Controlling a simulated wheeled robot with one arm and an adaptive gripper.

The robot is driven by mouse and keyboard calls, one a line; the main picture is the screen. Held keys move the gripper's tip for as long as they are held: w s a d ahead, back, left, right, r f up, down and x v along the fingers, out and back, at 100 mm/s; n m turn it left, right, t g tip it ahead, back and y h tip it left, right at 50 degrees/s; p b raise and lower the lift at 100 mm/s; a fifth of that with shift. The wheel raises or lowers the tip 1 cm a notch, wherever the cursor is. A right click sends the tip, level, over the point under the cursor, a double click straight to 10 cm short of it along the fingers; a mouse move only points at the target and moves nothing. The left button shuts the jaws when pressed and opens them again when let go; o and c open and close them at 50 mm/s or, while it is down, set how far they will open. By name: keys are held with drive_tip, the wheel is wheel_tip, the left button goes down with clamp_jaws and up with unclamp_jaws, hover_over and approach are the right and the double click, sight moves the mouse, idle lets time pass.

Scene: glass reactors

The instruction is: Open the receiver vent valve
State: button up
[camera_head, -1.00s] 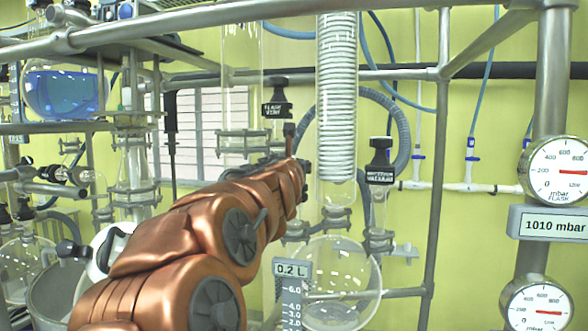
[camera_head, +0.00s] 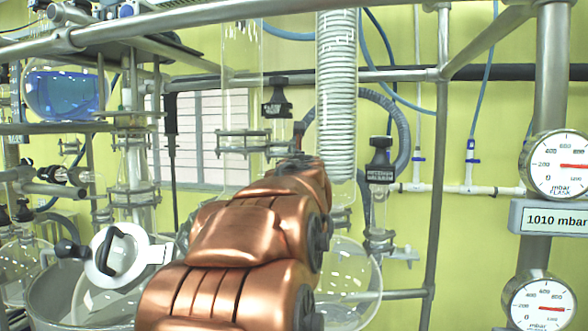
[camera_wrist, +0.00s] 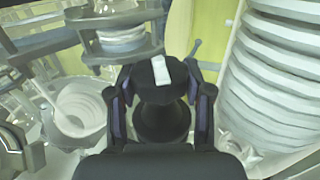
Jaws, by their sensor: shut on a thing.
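My gripper (camera_wrist: 158,92) is shut on a black valve knob (camera_wrist: 162,122) in the wrist view, one finger on each side. The knob has a white mark on its top face. In the head view my copper arm hides the gripper and this knob. A black valve top labelled as the flask vent (camera_head: 277,98) stands above and left of my arm's end. I cannot tell from the label which valve is held.
A white coil condenser (camera_head: 337,95) stands close right of my gripper, also in the wrist view (camera_wrist: 270,65). A glass column's metal flange (camera_head: 243,140) is close left. A round glass flask (camera_head: 358,275) is partly behind my arm. Gauges (camera_head: 560,165) hang at the right.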

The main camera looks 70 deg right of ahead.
drive_tip(key=shift+r+n+t+y+b, duration=0.15)
drive_tip(key=shift+n+t+y+b, duration=0.25)
drive_tip(key=shift+n+t+y, duration=1.1)
drive_tip(key=shift+t+h, duration=0.3)
drive_tip(key=shift+h, duration=0.1)
drive_tip(key=o, duration=1.2)
drive_tip(key=shift+w, duration=0.1)
drive_tip(key=shift+f, duration=0.2)
drive_tip(key=shift+m+g+h, duration=0.3)
drive_tip(key=shift+m+g, duration=0.1)
drive_tip(key=shift+m, duration=0.1)
drive_tip(key=shift+r+m+g+h+p, duration=0.1)
drive_tip(key=shift+m+g+h+p, duration=0.25)
drive_tip(key=shift+m+g+h, duration=0.4)
drive_tip(key=shift+r+m+g+h+p, duration=0.1)
drive_tip(key=shift+m+g+h+p, duration=0.35)
drive_tip(key=shift+g, duration=0.6)
drive_tip(key=shift+s+f+m+g, duration=0.1)
drive_tip(key=shift+s+m+g, duration=0.1)
drive_tip(key=shift+m+g, duration=0.7)
drive_tip(key=shift+g+p, duration=0.3)
